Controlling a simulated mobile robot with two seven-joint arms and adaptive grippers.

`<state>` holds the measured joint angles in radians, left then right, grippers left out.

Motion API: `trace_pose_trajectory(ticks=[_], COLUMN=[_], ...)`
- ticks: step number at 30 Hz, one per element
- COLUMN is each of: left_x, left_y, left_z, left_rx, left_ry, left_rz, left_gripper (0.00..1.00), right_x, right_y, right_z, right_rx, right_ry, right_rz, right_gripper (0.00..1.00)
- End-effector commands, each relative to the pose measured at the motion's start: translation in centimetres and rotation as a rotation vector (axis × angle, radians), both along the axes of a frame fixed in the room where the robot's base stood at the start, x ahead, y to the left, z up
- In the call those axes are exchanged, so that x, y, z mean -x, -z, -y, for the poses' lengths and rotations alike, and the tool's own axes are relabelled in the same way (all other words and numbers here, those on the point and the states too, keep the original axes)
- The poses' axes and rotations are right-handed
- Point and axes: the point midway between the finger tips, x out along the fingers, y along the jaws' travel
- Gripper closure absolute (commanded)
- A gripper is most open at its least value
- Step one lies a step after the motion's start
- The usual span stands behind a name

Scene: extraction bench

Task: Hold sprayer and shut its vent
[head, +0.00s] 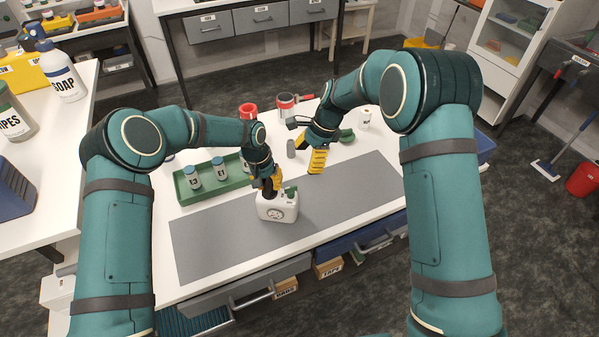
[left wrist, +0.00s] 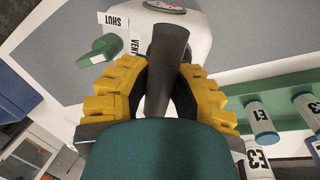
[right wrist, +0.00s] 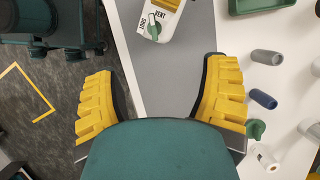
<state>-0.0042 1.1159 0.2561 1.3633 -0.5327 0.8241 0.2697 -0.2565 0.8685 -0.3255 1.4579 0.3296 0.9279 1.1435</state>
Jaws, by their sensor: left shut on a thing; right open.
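The sprayer (head: 277,208) is a white tank with a dark upright handle, standing on the grey mat. My left gripper (head: 267,186) is shut on the dark handle (left wrist: 167,62), seen close in the left wrist view. The green vent knob (left wrist: 100,50) is on the tank top, between the VENT and SHUT labels. Its lever points left in that view, away from the SHUT label (left wrist: 117,20). My right gripper (head: 310,155) is open and empty, above the mat to the right of the sprayer. The knob (right wrist: 153,27) also shows ahead of it in the right wrist view.
A green tray (head: 181,190) with labelled bottles stands left of the sprayer. Behind the mat are a red-topped container (head: 287,105), a grey cylinder (head: 291,148), a green item (head: 347,135) and a white roll (head: 364,118). The right part of the mat (head: 365,178) is clear.

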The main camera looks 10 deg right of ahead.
Motion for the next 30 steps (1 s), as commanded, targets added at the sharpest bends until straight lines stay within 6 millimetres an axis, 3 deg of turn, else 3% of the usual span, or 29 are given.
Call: trace_pose_trajectory(ticks=[8, 15, 22, 30], left_x=[0.0, 0.0, 0.0, 0.0], left_y=[-0.1, -0.1, -0.1, -0.1], left_z=[0.0, 0.0, 0.0, 0.0], left_rx=[0.000, 0.000, 0.000, 0.000], left_ry=[0.000, 0.000, 0.000, 0.000], left_rz=[0.001, 0.001, 0.001, 0.001], left_gripper=[1.00, 1.00, 1.00, 1.00], right_x=[-1.9, -1.0, 0.4, 2.9], right_y=[5.8, 9.7, 11.6, 11.5], right_z=[1.8, 2.7, 3.5, 3.7], right_rx=[0.117, 0.278, 0.434, 0.615], right_ry=[0.055, -0.115, -0.305, -0.546], right_rz=[0.220, 0.456, 0.677, 0.931], right_gripper=[0.27, 0.27, 0.27, 0.27])
